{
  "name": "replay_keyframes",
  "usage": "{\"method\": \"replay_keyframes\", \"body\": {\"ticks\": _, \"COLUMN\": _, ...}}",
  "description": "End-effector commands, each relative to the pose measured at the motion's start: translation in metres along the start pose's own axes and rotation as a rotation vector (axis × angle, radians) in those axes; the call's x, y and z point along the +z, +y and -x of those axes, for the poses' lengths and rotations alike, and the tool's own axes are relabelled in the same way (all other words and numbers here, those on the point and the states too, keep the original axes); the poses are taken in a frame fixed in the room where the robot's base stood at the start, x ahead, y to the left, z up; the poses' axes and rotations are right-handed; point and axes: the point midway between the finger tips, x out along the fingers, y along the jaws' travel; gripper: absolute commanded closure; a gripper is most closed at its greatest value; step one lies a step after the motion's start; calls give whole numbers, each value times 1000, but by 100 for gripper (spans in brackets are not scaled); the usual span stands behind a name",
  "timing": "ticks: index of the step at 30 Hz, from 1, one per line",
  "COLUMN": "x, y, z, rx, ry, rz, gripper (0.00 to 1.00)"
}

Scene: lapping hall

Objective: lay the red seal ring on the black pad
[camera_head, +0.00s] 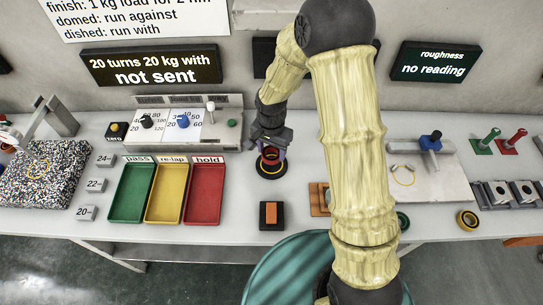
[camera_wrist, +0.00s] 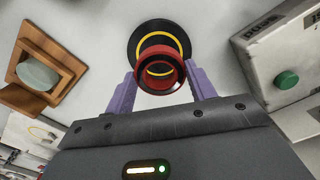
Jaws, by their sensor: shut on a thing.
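The red seal ring (camera_wrist: 160,51) is between the two purple fingers of my gripper (camera_wrist: 163,86) in the wrist view, with both fingers at its sides. In the head view my gripper (camera_head: 271,147) points down and mostly hides the red ring. Below the ring is a round black pad (camera_wrist: 136,38) with a yellow circle on it. In the head view this pad (camera_head: 260,168) lies on the bench under my gripper. The ring overlaps the pad's near part in the wrist view, and the yellow circle shows through its hole. I cannot tell whether ring and pad touch.
Green, yellow and red trays (camera_head: 205,193) stand left of the pad. Behind them is a console (camera_head: 190,125) with knobs. A black block with an orange top (camera_head: 271,215) lies in front of the pad. A wooden holder (camera_wrist: 38,52) is close by, partly hidden by my arm in the head view.

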Motion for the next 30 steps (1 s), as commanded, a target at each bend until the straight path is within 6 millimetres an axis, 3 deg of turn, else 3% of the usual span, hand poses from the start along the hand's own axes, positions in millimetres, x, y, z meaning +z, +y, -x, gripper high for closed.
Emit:
{"method": "replay_keyframes", "body": {"ticks": 10, "x": 0, "y": 2, "z": -36, "rx": 3, "ry": -2, "rz": -3, "gripper": 72}}
{"method": "replay_keyframes", "body": {"ticks": 22, "x": 0, "y": 0, "z": -42, "rx": 0, "ry": -1, "rz": -1, "gripper": 72}}
{"method": "replay_keyframes", "body": {"ticks": 23, "x": 0, "y": 0, "z": -40, "rx": 0, "ry": -1, "rz": -1, "gripper": 39}}
{"method": "replay_keyframes", "body": {"ticks": 24, "x": 0, "y": 0, "z": -40, "rx": 0, "ry": -1, "rz": -1, "gripper": 31}}
{"method": "replay_keyframes", "body": {"ticks": 26, "x": 0, "y": 0, "z": -40, "rx": 0, "ry": -1, "rz": -1, "gripper": 23}}
{"method": "replay_keyframes", "body": {"ticks": 30, "x": 0, "y": 0, "z": -40, "rx": 0, "ry": -1, "rz": -1, "gripper": 23}}
